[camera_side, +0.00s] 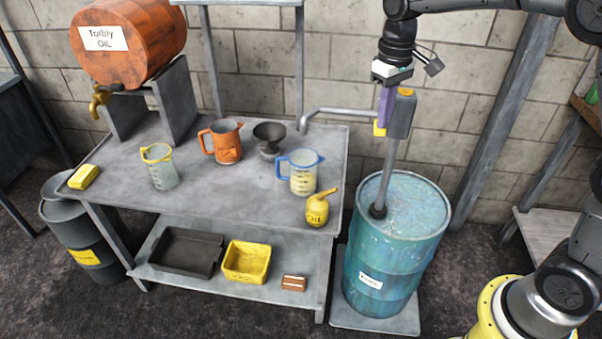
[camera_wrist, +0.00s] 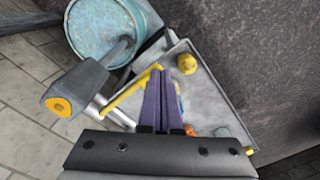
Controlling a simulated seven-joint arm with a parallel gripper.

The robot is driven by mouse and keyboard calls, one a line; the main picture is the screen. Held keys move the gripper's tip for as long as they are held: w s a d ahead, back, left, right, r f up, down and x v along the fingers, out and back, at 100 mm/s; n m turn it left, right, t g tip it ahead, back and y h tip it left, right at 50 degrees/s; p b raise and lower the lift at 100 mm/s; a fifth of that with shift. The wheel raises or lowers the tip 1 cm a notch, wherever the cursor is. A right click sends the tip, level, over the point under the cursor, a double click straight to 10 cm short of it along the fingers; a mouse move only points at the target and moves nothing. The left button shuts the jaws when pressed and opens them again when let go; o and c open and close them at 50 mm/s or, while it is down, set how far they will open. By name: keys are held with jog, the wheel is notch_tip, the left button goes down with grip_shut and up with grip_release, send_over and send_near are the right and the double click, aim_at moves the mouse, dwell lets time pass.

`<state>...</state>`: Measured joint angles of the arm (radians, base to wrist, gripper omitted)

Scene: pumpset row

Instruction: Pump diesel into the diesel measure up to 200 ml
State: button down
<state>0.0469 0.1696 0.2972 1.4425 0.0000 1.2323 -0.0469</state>
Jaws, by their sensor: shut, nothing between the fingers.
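A blue drum (camera_side: 388,250) has a pump with a grey head (camera_side: 401,115) on top. Its grey spout (camera_side: 345,111) reaches left over the bench. A blue-handled measure (camera_side: 302,173) with yellowish sides stands on the bench near the spout's end; whether it is directly below, and its level, I cannot tell. A clear yellow-rimmed jug (camera_side: 161,168) stands further left. My gripper (camera_side: 384,116) points down beside the pump head, shut and empty. A yellow pump part (camera_side: 380,129) is at its fingertips. The wrist view shows a yellow bar (camera_wrist: 128,95) beside my purple fingers (camera_wrist: 164,78); contact is unclear.
An orange jug (camera_side: 224,142), dark funnel (camera_side: 269,139) and yellow oil can (camera_side: 317,210) share the bench (camera_side: 232,190). A yellow block (camera_side: 84,176) lies at its left edge. A wooden oil barrel (camera_side: 128,40) stands at the back left.

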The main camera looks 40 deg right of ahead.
aim_at(381, 134)
dwell(0.3)
notch_tip(381, 134, down, 8)
jog(key=shift+w+d+r, duration=0.1)
dwell(0.5)
jog(key=shift+r, duration=3.9)
jog(key=shift+r, duration=3)
